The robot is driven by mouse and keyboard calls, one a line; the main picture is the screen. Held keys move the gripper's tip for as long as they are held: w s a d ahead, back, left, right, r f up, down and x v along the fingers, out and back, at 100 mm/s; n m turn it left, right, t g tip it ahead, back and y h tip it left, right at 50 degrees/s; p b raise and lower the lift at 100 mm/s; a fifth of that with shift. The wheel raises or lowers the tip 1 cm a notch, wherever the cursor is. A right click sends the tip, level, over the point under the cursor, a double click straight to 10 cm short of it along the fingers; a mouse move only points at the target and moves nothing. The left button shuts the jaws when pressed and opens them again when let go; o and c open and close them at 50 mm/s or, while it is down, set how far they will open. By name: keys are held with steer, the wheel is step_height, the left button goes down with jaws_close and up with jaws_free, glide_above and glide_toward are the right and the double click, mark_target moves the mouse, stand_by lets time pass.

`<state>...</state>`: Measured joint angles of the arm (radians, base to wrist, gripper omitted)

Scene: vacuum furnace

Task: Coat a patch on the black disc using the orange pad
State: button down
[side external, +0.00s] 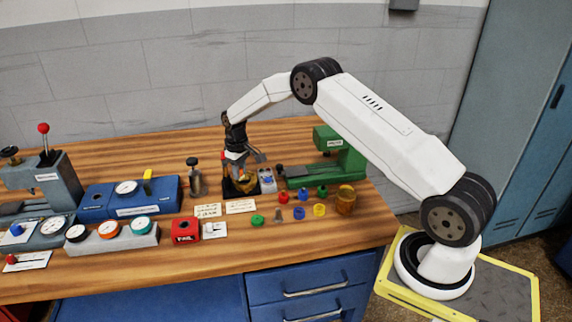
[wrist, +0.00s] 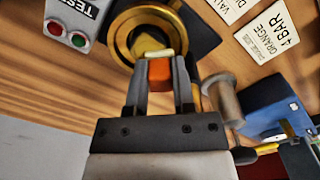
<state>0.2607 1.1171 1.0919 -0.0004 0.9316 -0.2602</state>
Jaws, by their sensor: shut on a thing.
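My gripper (wrist: 160,75) is shut on an orange block (wrist: 160,73), which I take to be the orange pad. A pale yellow piece shows just beyond the block; I cannot tell whether it is part of it. A gold ring (wrist: 119,33) lies just past the fingertips on a black square plate (wrist: 203,37). The block overlaps the ring's near edge in this view; contact is unclear. No black disc can be told apart with certainty. In the side view my gripper (side external: 238,170) points down over the black plate (side external: 231,190), and the fingers are partly hidden.
A grey button box (side external: 267,181) stands close right of the plate, with a green machine (side external: 346,160) beyond. A metal post (side external: 196,178) stands left. White label cards (side external: 240,206) lie in front. Several coloured caps and an amber jar (side external: 346,200) are at the front right.

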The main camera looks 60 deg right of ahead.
steer(key=shift+s+d+f, duration=0.1)
steer(key=shift+s+d, duration=1)
steer(key=shift+s, duration=0.05)
steer(key=shift+s+d, duration=0.2)
steer(key=shift+d, duration=0.05)
step_height(320, 180, up, 8)
steer(key=shift+r, duration=0.2)
steer(key=shift+a, duration=0.1)
